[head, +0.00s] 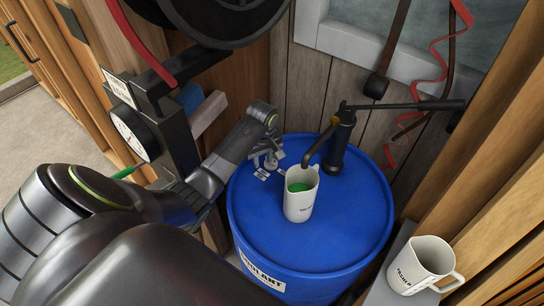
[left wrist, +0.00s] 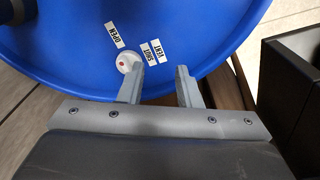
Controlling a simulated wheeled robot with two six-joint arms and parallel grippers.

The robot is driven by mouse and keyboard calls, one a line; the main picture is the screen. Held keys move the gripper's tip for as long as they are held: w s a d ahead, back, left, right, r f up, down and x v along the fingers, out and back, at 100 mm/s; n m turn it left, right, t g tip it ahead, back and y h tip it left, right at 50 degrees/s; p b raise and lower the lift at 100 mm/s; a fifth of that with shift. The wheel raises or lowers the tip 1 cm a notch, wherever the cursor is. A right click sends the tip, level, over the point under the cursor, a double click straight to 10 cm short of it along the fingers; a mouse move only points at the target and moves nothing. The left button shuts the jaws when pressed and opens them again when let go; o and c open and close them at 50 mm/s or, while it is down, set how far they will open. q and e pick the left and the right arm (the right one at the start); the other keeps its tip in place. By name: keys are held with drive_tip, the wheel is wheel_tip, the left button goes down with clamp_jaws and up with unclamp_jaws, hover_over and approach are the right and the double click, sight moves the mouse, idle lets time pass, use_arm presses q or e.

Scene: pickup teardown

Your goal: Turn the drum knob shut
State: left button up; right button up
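The blue drum (head: 340,240) stands in the middle of the head view; its top also shows in the left wrist view (left wrist: 200,25). The drum knob (left wrist: 126,61), pale and round with a red dot, sits near the drum's rim. Labels OPEN (left wrist: 114,35), SHUT (left wrist: 146,54) and VENT (left wrist: 157,50) lie around it. My left gripper (left wrist: 160,68) is open. Its left finger is right beside the knob, perhaps touching; the knob is not between the fingers. In the head view my left gripper (head: 267,155) is low over the drum's back left. My right gripper is not in view.
A white jug (head: 300,205) with green liquid and a dark hand pump (head: 340,140) stand on the drum. A white mug (head: 420,262) sits on a grey ledge at right. A post with a dial gauge (head: 130,132) stands left. The drum top's front right is clear.

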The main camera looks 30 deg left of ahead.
use_arm(q)
drive_tip(key=w+a+r+n, duration=0.2)
drive_tip(key=w+r+n, duration=0.3)
drive_tip(key=w+r, duration=0.35)
drive_tip(key=shift+g+h, duration=0.3)
drive_tip(key=shift+g, duration=0.1)
wheel_tip(320, 180, down, 18)
drive_tip(key=b, duration=1.7)
drive_tip(key=shift+w+a+f, duration=0.1)
drive_tip(key=shift+f, duration=0.1)
clamp_jaws()
